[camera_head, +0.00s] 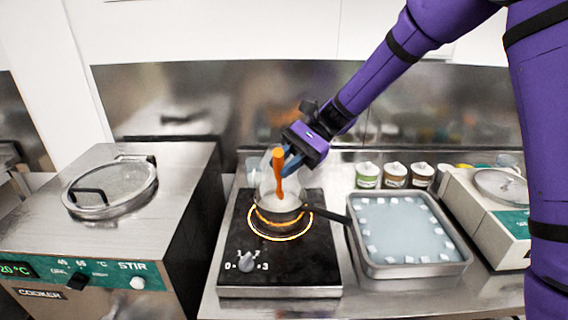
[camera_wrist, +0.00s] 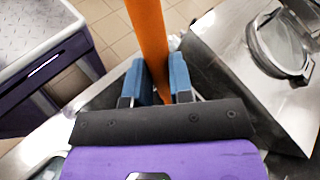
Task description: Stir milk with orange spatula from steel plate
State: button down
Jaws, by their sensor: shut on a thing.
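My gripper (camera_head: 291,163) is shut on the orange spatula (camera_head: 278,178) and holds it upright, handle up. The spatula's lower end is in the pot (camera_head: 279,218), which holds white milk (camera_head: 283,204); how deep it reaches is hard to tell. The pot stands on the hot plate (camera_head: 250,268), over a glowing orange ring, with its dark handle pointing right. In the wrist view the orange handle (camera_wrist: 150,40) runs between the blue fingertips (camera_wrist: 161,75). The steel plate cannot be told with certainty.
A steel tray (camera_head: 365,262) with pale liquid and white cubes along its edge stands right of the hot plate. Several small jars (camera_head: 395,175) stand behind it. A cooker (camera_head: 130,215) with a glass lid (camera_head: 110,188) is at left, and another machine (camera_head: 490,215) at right.

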notch_tip(320, 180, up, 5)
dwell(0.8)
dwell(0.4)
